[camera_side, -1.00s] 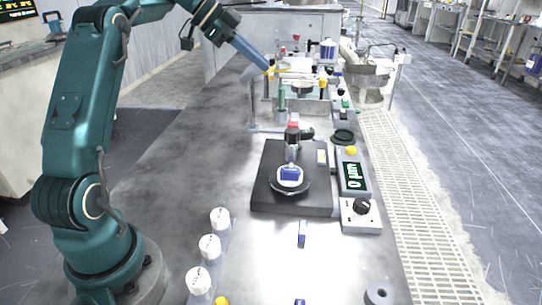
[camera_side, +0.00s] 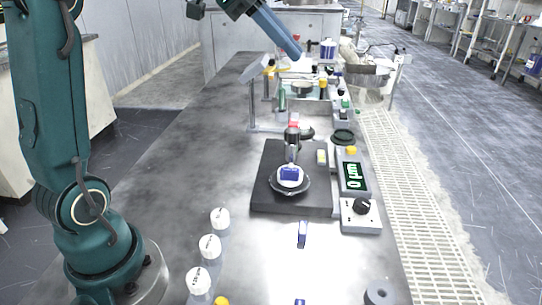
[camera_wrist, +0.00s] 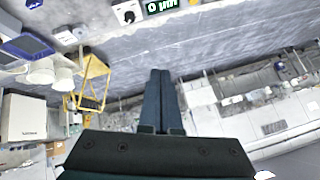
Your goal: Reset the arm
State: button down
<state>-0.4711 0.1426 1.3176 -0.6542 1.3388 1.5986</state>
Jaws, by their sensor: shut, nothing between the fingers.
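My teal arm (camera_side: 45,110) rises at the left of the side view. Its upper part runs out of the top of the picture and comes back down toward the right. My gripper (camera_side: 298,54) is at the end of the blue link, in the air over the far part of the bench. In the wrist view my gripper (camera_wrist: 160,74) shows as two dark fingers pressed together with nothing between them.
A black platen base (camera_side: 262,196) with a blue block (camera_side: 289,173) on its disc stands mid-bench. A control box (camera_side: 360,214) is to its right. Several white cups (camera_side: 210,247) line the near left. Bench space left of the base is clear.

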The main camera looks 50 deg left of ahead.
jog(key=s+d+f+n, duration=0.1)
jog(key=s+d, duration=0.4)
jog(key=s, duration=0.1)
jog(key=s+a+f+n+g+y, duration=0.1)
jog(key=s+f+n+y, duration=0.3)
jog(key=s+f+n, duration=0.7)
notch_tip(320, 180, down, 3)
jog(key=shift+s+r+y, duration=0.1)
jog(key=shift+s+y, duration=0.3)
jog(key=shift+s, duration=0.6)
